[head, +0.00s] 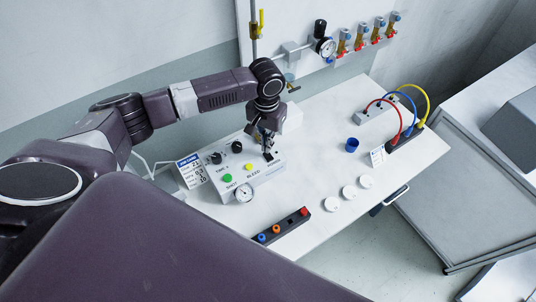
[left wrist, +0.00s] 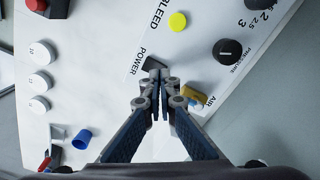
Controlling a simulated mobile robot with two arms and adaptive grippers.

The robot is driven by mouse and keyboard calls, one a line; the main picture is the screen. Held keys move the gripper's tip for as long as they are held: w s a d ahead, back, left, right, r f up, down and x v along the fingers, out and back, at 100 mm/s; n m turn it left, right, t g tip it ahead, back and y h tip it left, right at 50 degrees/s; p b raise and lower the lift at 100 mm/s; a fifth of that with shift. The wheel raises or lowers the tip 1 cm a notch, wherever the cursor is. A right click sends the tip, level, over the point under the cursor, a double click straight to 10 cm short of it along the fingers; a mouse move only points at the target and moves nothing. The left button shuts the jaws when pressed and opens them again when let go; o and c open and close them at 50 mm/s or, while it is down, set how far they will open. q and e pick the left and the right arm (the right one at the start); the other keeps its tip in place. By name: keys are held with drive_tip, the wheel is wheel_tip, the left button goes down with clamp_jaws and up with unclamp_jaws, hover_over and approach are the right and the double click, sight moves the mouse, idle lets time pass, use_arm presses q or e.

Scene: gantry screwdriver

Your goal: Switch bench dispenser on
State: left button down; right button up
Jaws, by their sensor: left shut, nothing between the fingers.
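The bench dispenser (head: 213,181) is a white box with a sloped control panel, standing on the white bench at centre left in the head view. Its panel also fills the upper right of the left wrist view (left wrist: 190,60). The dark power switch (left wrist: 153,63) sits beside the POWER label. My left gripper (head: 267,151) is over the right end of the panel, shut and empty. In the left wrist view its fingertips (left wrist: 155,82) are right by the switch and partly cover it; I cannot tell whether they touch. The switch's position is unclear. My right gripper is not in view.
The panel carries a green button (head: 227,178), a yellow button (head: 248,167), a gauge (head: 244,193) and black knobs (head: 237,147). A blue cup (head: 352,145), white discs (head: 349,192) and a dark rack (head: 283,226) stand on the bench. The bench middle is clear.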

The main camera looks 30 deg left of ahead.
use_arm(q)
drive_tip(key=shift+f, duration=0.75)
drive_tip(key=shift+f+b, duration=0.35)
drive_tip(key=shift+f, duration=0.1)
idle(0.5)
drive_tip(key=shift+s, duration=0.1)
drive_tip(key=shift+r+p, duration=0.95)
drive_tip(key=shift+p, duration=0.3)
wheel_tip(320, 180, up, 5)
drive_tip(key=p, duration=0.6)
drive_tip(key=shift+r, duration=0.15)
